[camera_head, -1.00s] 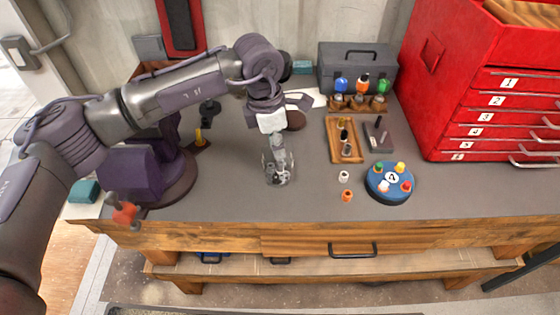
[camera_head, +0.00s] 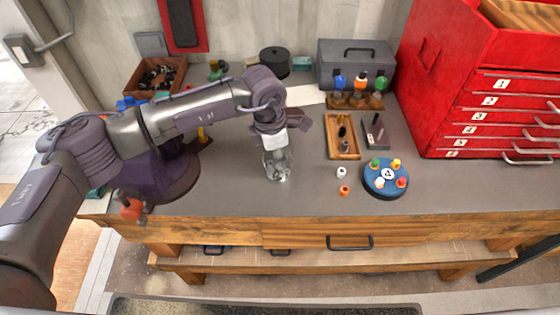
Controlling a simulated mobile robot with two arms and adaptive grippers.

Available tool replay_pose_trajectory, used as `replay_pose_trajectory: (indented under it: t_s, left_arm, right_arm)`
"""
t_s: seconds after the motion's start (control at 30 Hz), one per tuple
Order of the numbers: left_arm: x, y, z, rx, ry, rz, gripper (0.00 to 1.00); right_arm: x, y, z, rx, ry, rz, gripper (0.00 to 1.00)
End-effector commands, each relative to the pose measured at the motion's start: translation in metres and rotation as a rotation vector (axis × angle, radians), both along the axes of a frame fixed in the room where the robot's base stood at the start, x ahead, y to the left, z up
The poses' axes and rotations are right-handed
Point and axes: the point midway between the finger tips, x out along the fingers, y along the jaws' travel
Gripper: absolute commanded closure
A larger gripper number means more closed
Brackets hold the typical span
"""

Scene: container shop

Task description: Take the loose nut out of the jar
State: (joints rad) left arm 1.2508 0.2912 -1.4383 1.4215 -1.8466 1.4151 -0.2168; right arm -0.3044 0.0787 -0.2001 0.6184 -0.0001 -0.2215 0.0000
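A clear glass jar (camera_head: 278,166) stands upright on the grey bench top, near its front middle. Small grey shapes show low inside it. I cannot tell which of them is the loose nut. My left arm reaches in from the left, and my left gripper (camera_head: 274,147) points down right at the jar's mouth. Its fingers are small and blurred against the glass, so I cannot tell whether they are open or shut, or how far they are inside. My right gripper is not in view.
Right of the jar are a white peg (camera_head: 341,173), an orange peg (camera_head: 344,190), a blue disc (camera_head: 386,194) with coloured pegs and a wooden tray (camera_head: 358,148). A grey toolbox (camera_head: 356,65) stands behind; a red cabinet (camera_head: 450,95) stands right. Bare bench lies before the jar.

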Motion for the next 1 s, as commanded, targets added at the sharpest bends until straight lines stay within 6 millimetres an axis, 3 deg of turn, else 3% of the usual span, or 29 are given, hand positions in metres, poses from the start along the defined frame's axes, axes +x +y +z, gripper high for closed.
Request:
replay_pose_trajectory:
  t_s: [0.27,0.7,1.0]
  left_arm:
    - [0.001,0.000,0.009,-0.001,-0.002,0.000,1.00]
    - [0.001,0.000,0.088,-0.001,-0.003,0.000,1.00]
    - [0.000,0.000,0.117,-0.001,0.000,0.000,1.00]
  right_arm:
    - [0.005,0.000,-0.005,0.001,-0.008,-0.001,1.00]
    - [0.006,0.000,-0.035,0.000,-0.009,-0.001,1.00]
    - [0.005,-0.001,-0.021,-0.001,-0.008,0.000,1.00]
